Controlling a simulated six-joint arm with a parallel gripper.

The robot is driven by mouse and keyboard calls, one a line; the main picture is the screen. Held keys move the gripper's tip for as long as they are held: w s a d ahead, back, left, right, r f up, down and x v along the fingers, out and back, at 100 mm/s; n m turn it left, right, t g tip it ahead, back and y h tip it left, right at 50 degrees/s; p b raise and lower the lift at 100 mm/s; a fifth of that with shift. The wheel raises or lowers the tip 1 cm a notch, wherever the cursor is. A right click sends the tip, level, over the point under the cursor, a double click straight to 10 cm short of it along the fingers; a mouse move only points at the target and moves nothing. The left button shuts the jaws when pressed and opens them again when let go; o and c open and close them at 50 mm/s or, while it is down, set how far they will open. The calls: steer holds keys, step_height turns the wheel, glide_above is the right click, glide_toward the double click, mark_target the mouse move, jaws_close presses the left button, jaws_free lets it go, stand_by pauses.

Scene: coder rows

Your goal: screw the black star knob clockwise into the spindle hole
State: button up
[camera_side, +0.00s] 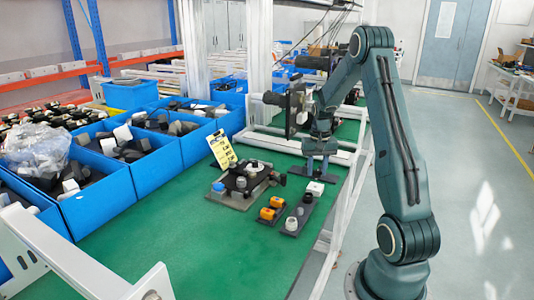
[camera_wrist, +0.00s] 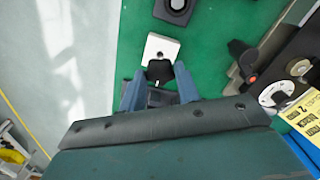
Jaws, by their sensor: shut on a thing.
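My gripper (camera_side: 316,172) points down at the right of the green table, just behind a white block in the side view. In the wrist view, its two blue-grey fingers (camera_wrist: 160,78) close from both sides on a small black piece, which I take for the star knob (camera_wrist: 159,71). The knob's lobes are mostly hidden. The white block (camera_wrist: 160,46) lies right beside it; it also shows in the side view (camera_side: 315,188). The fixture with a white disc (camera_wrist: 276,94) stands apart from my gripper; it also shows in the side view (camera_side: 236,198). I cannot make out the spindle hole.
Orange-topped parts (camera_side: 267,213) and a grey round part (camera_side: 291,224) stand on dark strips near the fixture. A yellow label card (camera_side: 222,149) stands upright behind it. Blue bins (camera_side: 103,187) line the left side. Green table is clear at the front.

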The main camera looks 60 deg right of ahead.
mark_target(317, 172)
steer(key=shift+r, duration=0.25)
step_height(317, 172, up, 11)
steer(key=w+a+n, duration=0.3)
steer(key=w+a, duration=0.4)
steer(key=w, duration=0.4)
steer(key=w+a+n, duration=0.3)
steer(key=w+a, duration=0.3)
steer(key=w, duration=0.5)
step_height(317, 172, down, 5)
steer(key=shift+f, duration=0.2)
steer(key=shift+f, duration=0.1)
steer(key=shift+f, duration=1.8)
steer(key=shift+f, duration=1.05)
stand_by(0.5)
